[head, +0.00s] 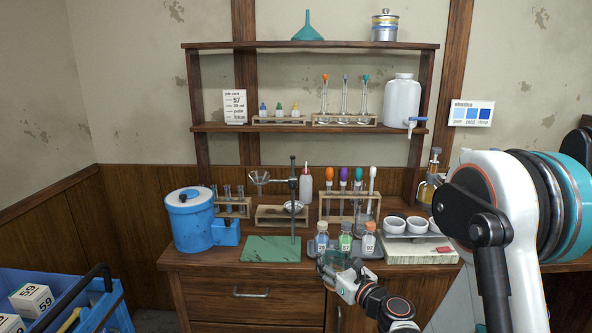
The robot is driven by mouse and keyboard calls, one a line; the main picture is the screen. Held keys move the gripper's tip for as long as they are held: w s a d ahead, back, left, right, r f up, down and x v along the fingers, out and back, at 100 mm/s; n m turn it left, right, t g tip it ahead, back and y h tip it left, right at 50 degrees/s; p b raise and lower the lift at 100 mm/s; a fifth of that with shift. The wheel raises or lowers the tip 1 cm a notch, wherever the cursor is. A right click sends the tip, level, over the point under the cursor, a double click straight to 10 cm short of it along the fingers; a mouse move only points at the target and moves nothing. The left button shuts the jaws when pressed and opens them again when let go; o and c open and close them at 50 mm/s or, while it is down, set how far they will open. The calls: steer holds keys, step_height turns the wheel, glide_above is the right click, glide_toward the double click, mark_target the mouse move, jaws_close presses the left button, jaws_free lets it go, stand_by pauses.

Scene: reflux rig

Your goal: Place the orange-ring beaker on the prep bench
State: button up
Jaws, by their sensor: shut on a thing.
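My gripper (338,277) reaches in from the lower right, at the front edge of the wooden bench (222,262). It is shut on a small clear glass vessel (330,261), which looks like the beaker. The jaws hide part of it, and I cannot make out an orange ring. The vessel is in front of the tray of labelled bottles (345,243). I cannot tell whether it touches the bench top.
A green mat (270,249) with a thin stand (292,205) lies left of my gripper. A blue drum (190,222) stands at the bench's left end. White cups (396,224) and a pale block (420,252) are on the right. Blue crates (50,285) stand at lower left.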

steer(key=w+d+r+m+t+h, duration=0.1)
steer(key=d+r+m+h, duration=0.1)
steer(key=d, duration=0.4)
steer(key=w+d+r+m+t+h, duration=0.1)
steer(key=w+d+r+m+h, duration=0.1)
steer(key=h, duration=0.5)
steer(key=shift+d+r+m+t, duration=0.3)
steer(key=shift+d+r+m, duration=0.25)
steer(key=shift+d+m, duration=0.95)
steer(key=shift+d+n, duration=0.35)
steer(key=shift+n, duration=0.05)
